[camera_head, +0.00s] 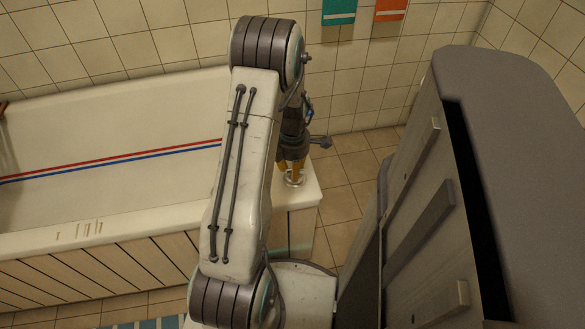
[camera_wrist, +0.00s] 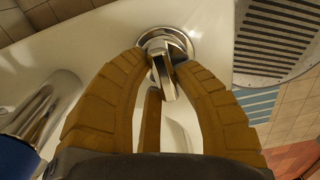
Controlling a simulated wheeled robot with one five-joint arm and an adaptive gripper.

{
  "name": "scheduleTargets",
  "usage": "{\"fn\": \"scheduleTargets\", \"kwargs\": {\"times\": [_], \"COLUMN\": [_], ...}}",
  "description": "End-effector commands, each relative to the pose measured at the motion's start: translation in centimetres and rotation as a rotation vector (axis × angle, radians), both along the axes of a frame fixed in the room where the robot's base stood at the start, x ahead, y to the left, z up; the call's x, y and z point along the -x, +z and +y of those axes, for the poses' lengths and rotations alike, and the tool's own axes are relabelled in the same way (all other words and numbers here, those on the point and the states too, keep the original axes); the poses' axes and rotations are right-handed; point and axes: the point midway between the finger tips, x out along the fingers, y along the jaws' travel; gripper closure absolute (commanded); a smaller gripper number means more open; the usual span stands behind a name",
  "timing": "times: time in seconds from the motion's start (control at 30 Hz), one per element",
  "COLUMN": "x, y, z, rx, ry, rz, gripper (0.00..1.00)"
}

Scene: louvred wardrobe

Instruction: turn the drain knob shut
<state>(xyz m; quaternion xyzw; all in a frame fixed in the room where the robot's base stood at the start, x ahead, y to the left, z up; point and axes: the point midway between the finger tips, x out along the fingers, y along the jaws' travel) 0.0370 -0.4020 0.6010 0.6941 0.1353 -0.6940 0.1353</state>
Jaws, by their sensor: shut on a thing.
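The drain knob is a small chrome handle on a round chrome base, set on the white tub's end ledge. In the wrist view the knob (camera_wrist: 168,82) is at the upper middle, its bar tilted slightly from upright in the picture. In the head view my gripper (camera_head: 291,167) points down at the ledge, and the chrome base (camera_head: 294,180) shows just below the fingertips. My arm hides part of the tub there.
The white bathtub (camera_head: 110,130), with red and blue stripes, fills the left. A grey louvred wardrobe (camera_head: 420,200) stands close on the right. Tiled floor (camera_head: 345,185) lies between them. A chrome cylinder (camera_wrist: 45,105) is left of my fingers.

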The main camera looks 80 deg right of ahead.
Motion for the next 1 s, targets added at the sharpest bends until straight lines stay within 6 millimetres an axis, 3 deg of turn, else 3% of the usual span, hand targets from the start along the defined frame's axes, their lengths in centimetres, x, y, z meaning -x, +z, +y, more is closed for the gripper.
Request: {"fn": "scheduleTargets", "kwargs": {"times": [0.2,0.57,1.0], "x": [0.0,0.02,0.2], "y": [0.01,-0.04,-0.08], "z": [0.01,-0.02,-0.25], "rx": [0.0,0.0,0.0], "ry": [0.0,-0.047,-0.391], "rz": [0.0,0.0,0.0], "gripper": [1.0,1.0,1.0]}}
